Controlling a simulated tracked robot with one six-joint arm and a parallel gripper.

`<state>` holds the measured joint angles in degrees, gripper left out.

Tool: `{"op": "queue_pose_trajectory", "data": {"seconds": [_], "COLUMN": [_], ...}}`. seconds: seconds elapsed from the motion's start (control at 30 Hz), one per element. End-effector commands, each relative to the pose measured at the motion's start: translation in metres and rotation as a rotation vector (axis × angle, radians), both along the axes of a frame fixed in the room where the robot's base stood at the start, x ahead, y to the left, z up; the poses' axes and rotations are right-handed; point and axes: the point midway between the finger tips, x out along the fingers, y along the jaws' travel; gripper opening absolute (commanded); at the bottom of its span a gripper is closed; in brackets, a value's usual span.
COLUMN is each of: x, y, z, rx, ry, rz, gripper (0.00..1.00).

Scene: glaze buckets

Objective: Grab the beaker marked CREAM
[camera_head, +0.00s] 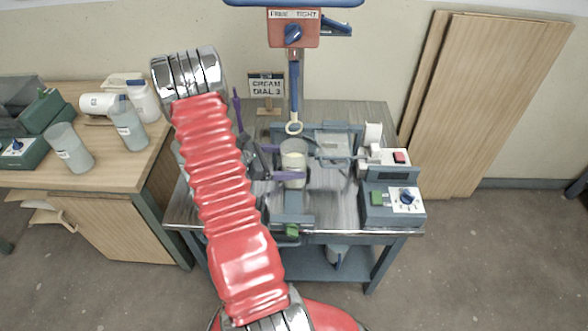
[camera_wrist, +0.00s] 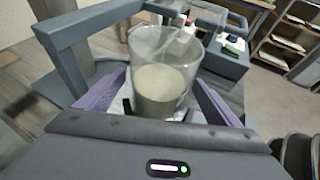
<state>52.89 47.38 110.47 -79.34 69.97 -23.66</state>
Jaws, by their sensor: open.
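A clear beaker (camera_head: 293,158) with pale cream-coloured contents stands in the blue-grey stand on the metal bench. It fills the middle of the wrist view (camera_wrist: 160,82). I see no readable marking on it. My gripper (camera_head: 287,163) reaches in from the left, with one purple finger on each side of this beaker. The fingers (camera_wrist: 158,98) are open around it; whether either touches the glass I cannot tell. Two more labelled beakers stand on the wooden table at left, one in front (camera_head: 68,148) and one behind (camera_head: 128,126); their labels are too small to read.
A small sign (camera_head: 267,86) reading CREAM DIAL 3 stands behind. A dial box (camera_head: 392,204) and a white device with a red switch (camera_head: 385,157) are right of the stand. A blue rod (camera_head: 294,85) hangs above the beaker from a red FREE/TIGHT clamp (camera_head: 293,28).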

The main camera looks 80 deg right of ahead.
Motion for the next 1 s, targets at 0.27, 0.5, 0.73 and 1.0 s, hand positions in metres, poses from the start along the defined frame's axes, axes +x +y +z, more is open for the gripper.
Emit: {"op": "queue_pose_trajectory", "data": {"seconds": [0.27, 0.5, 0.73, 1.0], "x": [-0.0153, -0.015, -0.0151, -0.015], "y": [-0.0109, -0.0108, -0.0107, -0.0107], "z": [-0.0081, -0.0079, -0.0078, -0.0077], "rx": [-0.001, 0.0, -0.001, -0.001], "ry": [-0.001, 0.0, -0.001, -0.001], "rz": [0.0, 0.0, 0.0, 0.0], "gripper": [0.86, 0.86, 0.86, 0.68]}}
